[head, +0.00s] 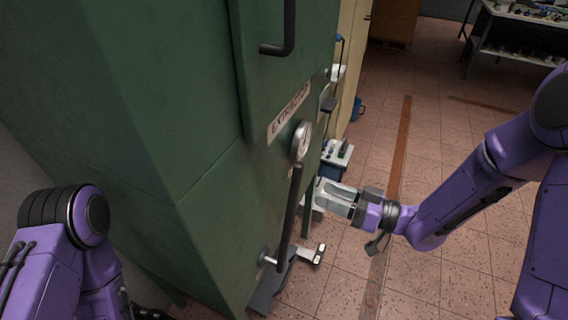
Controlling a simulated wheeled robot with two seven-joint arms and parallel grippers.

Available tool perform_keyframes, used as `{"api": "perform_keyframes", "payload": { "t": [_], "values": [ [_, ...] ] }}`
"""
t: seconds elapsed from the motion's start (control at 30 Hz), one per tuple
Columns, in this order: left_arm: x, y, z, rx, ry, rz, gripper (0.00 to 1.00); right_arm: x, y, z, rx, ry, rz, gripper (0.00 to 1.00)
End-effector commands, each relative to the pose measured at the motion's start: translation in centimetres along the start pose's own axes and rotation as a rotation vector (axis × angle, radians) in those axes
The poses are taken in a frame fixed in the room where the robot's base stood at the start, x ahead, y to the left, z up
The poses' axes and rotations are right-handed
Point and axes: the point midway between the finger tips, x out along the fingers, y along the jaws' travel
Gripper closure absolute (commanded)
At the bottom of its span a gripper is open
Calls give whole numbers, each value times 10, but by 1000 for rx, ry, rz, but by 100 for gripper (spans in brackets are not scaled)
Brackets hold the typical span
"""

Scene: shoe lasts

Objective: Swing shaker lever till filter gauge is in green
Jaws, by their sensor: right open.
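The filter gauge (301,141) is a round white dial on the green extractor cabinet (190,120), below the EXTRACTOR label. It is seen nearly edge-on, so its needle and green zone cannot be read. The shaker lever (290,215) is a long dark bar below the gauge. It stands close to upright, leaning slightly, with its lower end near a round metal pivot (264,257). My right gripper (318,194) is open, just right of the lever's upper part, with its fingers pointing left toward it. Contact cannot be told. My left arm shows at lower left, but its gripper does not.
A dark door handle (283,30) sticks out from the cabinet above. Small equipment (337,152) and a blue bin (358,108) stand beyond the cabinet. A workbench (515,35) is at the far right. The tiled floor (440,130) between is mostly clear.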

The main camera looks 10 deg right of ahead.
Motion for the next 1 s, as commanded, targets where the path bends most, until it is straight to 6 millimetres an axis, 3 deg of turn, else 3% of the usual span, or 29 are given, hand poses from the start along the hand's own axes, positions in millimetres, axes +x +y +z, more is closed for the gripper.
{"api": "perform_keyframes", "payload": {
  "t": [0.17,0.4,0.53,0.7,0.93,1.0],
  "values": [
    [-6,-1,-2,0,-2,-1,51,17,-6,-6,-16,-1,-40,47],
    [-21,-2,-8,0,-1,-1,51,72,-9,-6,-15,-4,-39,47],
    [-27,-3,-11,0,-1,-1,51,93,-9,-6,-15,-2,-37,47],
    [-29,-3,-11,0,-1,-1,51,106,-8,-4,-13,0,-34,47],
    [-28,-3,-11,0,-1,-1,51,106,-8,-4,-13,1,-32,47],
    [-28,-3,-11,0,-1,0,51,106,-8,-4,-13,0,-32,70]
  ]
}}
